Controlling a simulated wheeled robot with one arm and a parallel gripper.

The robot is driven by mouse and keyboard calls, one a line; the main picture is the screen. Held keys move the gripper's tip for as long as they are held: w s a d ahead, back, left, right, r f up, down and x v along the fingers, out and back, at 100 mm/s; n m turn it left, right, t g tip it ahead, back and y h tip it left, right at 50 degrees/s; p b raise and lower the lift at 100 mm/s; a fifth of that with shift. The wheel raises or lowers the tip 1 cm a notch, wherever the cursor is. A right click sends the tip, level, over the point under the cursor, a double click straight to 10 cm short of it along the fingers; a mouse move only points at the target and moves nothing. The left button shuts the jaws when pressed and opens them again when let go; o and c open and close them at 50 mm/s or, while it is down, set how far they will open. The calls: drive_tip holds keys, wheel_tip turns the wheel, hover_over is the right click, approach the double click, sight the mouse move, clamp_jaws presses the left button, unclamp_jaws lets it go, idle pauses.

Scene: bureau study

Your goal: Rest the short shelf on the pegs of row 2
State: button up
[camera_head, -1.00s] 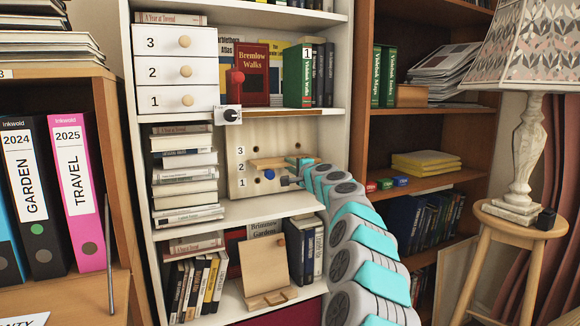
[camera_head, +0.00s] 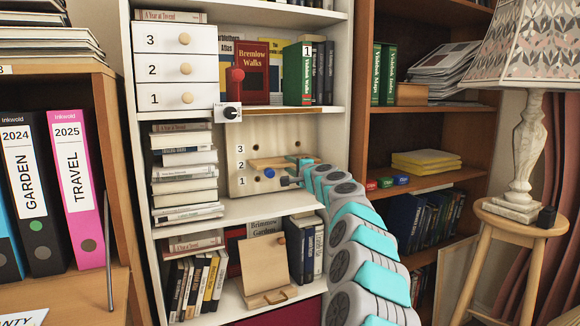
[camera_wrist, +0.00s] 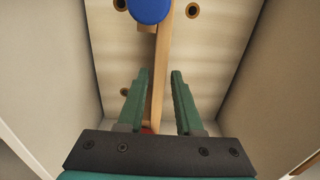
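The short shelf (camera_head: 266,163) is a thin wooden plank in front of the pale peg panel (camera_head: 240,186), beside the label 2. My gripper (camera_head: 291,170) hides the shelf's right end in the head view. A red bit (camera_wrist: 148,130) shows low between the fingers.
The panel stands in a white bookcase bay, with a book stack (camera_head: 185,178) at left and the bay's side wall close at right. A small white box with a dark knob (camera_head: 229,113) hangs at the board above. A wooden stand (camera_head: 264,266) is on the shelf below.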

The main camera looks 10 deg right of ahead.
drive_tip(key=shift+s+f, duration=0.1)
drive_tip(key=shift+s, duration=0.05)
drive_tip(key=shift+s+d+b, duration=0.15)
drive_tip(key=shift+s+b, duration=0.15)
drive_tip(key=shift+b, duration=0.15)
drive_tip(key=shift+b+v, duration=1.7)
drive_tip(key=shift+v, duration=0.85)
drive_tip(key=shift+o, duration=0.2)
drive_tip(key=o, duration=0.5)
